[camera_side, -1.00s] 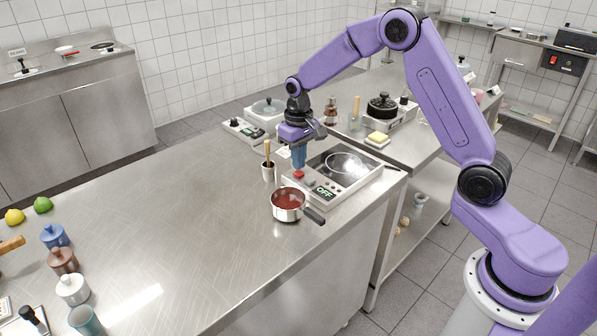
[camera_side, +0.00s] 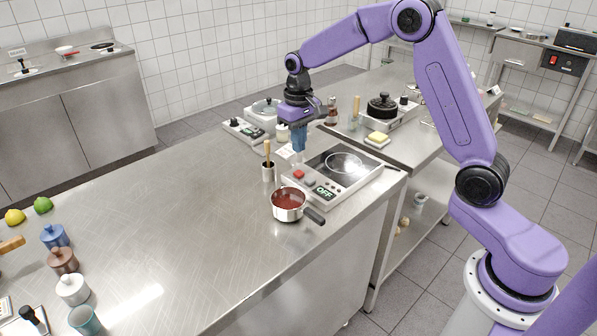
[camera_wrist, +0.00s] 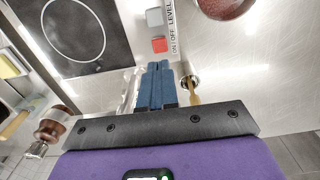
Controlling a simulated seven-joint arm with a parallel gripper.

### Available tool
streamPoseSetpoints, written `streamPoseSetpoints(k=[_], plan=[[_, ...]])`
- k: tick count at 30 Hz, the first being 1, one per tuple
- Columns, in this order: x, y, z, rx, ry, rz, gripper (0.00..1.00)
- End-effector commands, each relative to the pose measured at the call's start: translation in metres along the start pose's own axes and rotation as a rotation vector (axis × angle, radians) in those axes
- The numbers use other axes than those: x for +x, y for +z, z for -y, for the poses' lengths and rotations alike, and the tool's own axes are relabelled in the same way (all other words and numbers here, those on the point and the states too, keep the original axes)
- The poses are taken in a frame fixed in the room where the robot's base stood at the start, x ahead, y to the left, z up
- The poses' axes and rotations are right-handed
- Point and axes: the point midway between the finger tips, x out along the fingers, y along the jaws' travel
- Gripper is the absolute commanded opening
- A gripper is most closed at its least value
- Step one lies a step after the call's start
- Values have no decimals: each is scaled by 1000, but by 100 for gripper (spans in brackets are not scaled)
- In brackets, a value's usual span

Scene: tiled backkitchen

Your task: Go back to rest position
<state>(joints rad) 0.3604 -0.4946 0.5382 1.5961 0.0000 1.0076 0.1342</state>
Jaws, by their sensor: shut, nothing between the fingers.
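My gripper (camera_side: 299,150) is shut and empty, its blue fingers pointing down in the air above the back edge of the hot plate (camera_side: 357,168). In the wrist view the closed fingertips of my gripper (camera_wrist: 154,66) hang near the red button (camera_wrist: 159,45). The hot plate's display reads OFF in the side view. The arm is bent over the steel counter from the right.
A pot of red sauce (camera_side: 288,204) stands on the counter in front of the hot plate. A metal cup with a wooden-handled tool (camera_side: 268,172) stands to its left. A yellow sponge-like block (camera_side: 377,137) and a black pot (camera_side: 382,106) are behind.

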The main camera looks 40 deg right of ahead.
Motion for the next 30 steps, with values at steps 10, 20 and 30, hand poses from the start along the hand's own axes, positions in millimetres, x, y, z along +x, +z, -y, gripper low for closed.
streamPoseSetpoints(k=[10, 20, 30], plan=[[-11, 25, 24, -92, -1, -5, 0], [-36, 126, 76, -397, -4, -13, 0], [-46, 245, 86, -717, -10, -21, 0]])
